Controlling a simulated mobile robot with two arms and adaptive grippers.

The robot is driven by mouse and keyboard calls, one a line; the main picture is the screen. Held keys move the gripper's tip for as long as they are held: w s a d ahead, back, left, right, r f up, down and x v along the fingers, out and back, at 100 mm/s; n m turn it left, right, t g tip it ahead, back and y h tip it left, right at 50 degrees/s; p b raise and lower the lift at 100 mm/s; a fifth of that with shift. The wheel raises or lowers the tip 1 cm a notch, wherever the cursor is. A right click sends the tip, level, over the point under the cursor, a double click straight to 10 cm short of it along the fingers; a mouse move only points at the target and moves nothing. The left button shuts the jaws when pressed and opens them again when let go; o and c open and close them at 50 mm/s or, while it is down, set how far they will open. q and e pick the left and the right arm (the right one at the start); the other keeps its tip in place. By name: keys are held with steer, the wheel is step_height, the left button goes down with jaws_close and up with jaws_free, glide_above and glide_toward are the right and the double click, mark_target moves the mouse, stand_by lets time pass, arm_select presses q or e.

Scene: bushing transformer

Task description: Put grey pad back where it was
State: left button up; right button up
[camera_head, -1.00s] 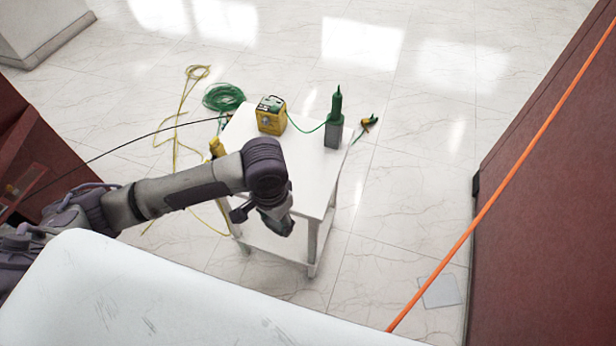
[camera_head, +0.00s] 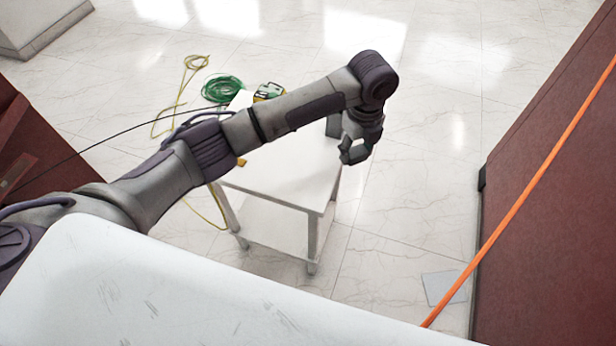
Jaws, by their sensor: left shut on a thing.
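A flat light grey square (camera_head: 443,287) lies on the floor at the lower right, beside the dark red cabinet; I cannot tell whether it is the grey pad. My left gripper (camera_head: 352,154) points down near the right edge of the white table (camera_head: 285,165), well up and left of the square. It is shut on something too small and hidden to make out. A grey block (camera_head: 333,126) at the table's right edge is mostly covered by my arm. My right gripper is out of view.
A yellow device (camera_head: 268,91) stands at the table's back, partly hidden. A green cable coil (camera_head: 222,89) and yellow cable (camera_head: 183,95) lie on the floor behind. An orange line (camera_head: 520,197) crosses before the red cabinet (camera_head: 560,200). The table's front is bare.

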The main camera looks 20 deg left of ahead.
arm_select(q)
steer(key=p, duration=0.2)
glide_above(308, 180)
step_height(308, 180, down, 6)
steer(key=shift+f, duration=2.3)
steer(key=shift+f+b, duration=0.15)
steer(key=shift+b, duration=0.15)
steer(key=o, duration=1)
step_height(308, 180, up, 12)
steer(key=shift+r, duration=0.2)
